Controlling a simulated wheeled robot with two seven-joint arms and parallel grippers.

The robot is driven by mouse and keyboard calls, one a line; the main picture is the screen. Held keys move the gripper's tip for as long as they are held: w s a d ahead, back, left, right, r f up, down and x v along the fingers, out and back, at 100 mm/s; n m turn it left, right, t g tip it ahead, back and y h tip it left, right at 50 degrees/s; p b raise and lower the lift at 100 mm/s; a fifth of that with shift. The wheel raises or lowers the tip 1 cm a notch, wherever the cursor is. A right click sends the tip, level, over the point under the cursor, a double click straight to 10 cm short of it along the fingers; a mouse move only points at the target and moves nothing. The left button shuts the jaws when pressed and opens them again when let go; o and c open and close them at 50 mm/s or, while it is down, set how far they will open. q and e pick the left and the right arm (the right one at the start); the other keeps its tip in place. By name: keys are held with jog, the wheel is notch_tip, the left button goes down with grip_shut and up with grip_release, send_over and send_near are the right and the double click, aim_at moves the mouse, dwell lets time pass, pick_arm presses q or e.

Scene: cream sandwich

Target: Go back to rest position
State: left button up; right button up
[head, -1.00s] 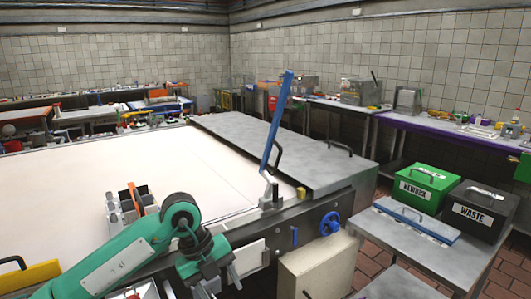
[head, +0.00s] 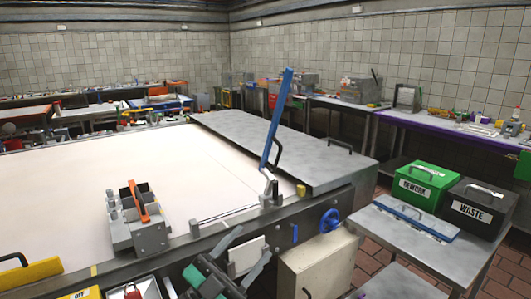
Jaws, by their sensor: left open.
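My left gripper (head: 243,257) is at the bottom of the head view, in front of the near side of the machine. Its two grey fingers are spread apart with nothing between them. Only the gripper and a bit of green arm show; the rest of the arm is outside the picture. My right gripper is not in view.
A wide white worktop (head: 90,185) has a grey device with an orange lever (head: 140,204) near its front edge. A blue upright lever (head: 277,120) stands beside a steel cover (head: 290,150). A green REWORK box (head: 425,180) and black WASTE box (head: 478,207) stand right.

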pick_arm(q)
jog(key=w+a+f+n+t+y, duration=0.2)
jog(key=a+f+n+t+y, duration=0.3)
jog(key=a+f+n+y, duration=1)
jog(key=s+a+f+n+g+y, duration=0.2)
jog(key=s+f+g+y, duration=0.35)
jog(key=f, duration=0.35)
jog(key=s+a+f+m+g, duration=0.1)
jog(key=s+f+g, duration=0.5)
jog(key=s, duration=0.4)
jog(key=s+a+f+g, duration=0.1)
jog(key=s+f+g, duration=0.5)
jog(key=s, duration=0.4)
notch_tip(320, 180, down, 30)
jog(key=s+r+p, duration=0.1)
jog(key=s+p, duration=0.1)
jog(key=p, duration=0.1)
jog(key=s+a+f+g+p, duration=0.1)
jog(key=s+a+f+p, duration=0.2)
jog(key=s+f, duration=1.3)
jog(key=shift+s+a, duration=0.3)
jog(key=shift+s, duration=0.65)
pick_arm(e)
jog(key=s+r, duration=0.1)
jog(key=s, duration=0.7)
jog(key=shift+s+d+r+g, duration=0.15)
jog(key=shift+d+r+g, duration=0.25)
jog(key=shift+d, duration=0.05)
